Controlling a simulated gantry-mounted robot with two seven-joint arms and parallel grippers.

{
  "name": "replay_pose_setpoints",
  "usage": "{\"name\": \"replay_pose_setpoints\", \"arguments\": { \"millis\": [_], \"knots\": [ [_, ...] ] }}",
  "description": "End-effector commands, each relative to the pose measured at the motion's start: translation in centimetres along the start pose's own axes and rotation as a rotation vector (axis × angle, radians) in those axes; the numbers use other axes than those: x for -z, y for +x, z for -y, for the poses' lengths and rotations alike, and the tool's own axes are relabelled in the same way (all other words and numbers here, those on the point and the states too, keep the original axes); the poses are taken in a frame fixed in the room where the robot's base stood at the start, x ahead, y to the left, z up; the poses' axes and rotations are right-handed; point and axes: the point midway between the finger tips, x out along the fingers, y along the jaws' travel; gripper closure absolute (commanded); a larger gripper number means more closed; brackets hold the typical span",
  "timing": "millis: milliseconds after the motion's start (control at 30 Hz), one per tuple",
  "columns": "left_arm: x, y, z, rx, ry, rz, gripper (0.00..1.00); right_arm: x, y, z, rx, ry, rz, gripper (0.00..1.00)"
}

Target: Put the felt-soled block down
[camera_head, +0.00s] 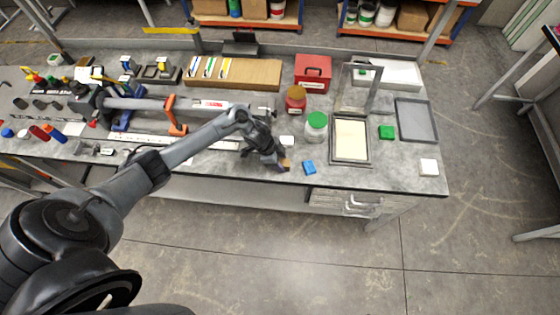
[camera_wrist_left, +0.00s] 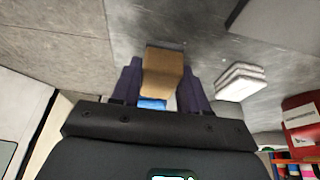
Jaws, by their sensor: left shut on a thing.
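My left gripper (camera_head: 280,165) is near the front edge of the workbench, shut on a small brown block (camera_head: 286,163). In the left wrist view the brown block (camera_wrist_left: 163,73) sits between the two dark fingers of the left gripper (camera_wrist_left: 160,88). A blue patch (camera_wrist_left: 152,104) shows between the fingers beside the brown face; I cannot tell whether it belongs to the block. The felt sole cannot be made out. I cannot tell whether the block touches the bench top. My right gripper is not in view.
A blue block (camera_head: 309,167) lies just right of the gripper. A white block (camera_head: 286,140) lies behind it. A green block (camera_head: 386,132) and another white block (camera_head: 429,167) lie further right.

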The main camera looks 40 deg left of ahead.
Motion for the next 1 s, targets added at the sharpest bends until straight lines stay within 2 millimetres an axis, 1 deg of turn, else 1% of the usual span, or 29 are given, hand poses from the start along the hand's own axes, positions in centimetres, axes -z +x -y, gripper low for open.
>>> {"name": "replay_pose_setpoints", "arguments": {
  "millis": [100, 133, 267, 533, 667, 767, 867, 1000],
  "knots": [
    [-0.1, 0.4, 0.0, 0.000, 0.000, 0.000, 0.80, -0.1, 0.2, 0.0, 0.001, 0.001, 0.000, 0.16],
    [-0.1, 0.2, 0.0, 0.000, 0.000, 0.000, 0.51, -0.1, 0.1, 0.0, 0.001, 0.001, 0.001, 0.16],
    [-0.1, 0.2, 0.0, 0.000, 0.000, 0.000, 0.31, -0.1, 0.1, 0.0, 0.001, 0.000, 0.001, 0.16],
    [-0.1, 0.2, 0.0, 0.000, 0.000, 0.000, 0.30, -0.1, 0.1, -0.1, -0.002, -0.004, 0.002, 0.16],
    [0.1, -0.3, 0.0, 0.001, 0.000, 0.000, 0.30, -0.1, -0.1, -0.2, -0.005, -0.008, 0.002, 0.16],
    [0.1, -1.2, 0.1, 0.003, 0.000, -0.002, 0.30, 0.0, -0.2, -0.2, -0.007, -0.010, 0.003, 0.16],
    [0.1, -2.8, 0.1, 0.004, 0.001, 0.000, 0.30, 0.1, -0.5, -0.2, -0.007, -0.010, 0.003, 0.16],
    [0.0, -5.4, 0.1, 0.003, 0.001, 0.000, 0.30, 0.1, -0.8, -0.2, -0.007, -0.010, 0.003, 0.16]
  ]
}}
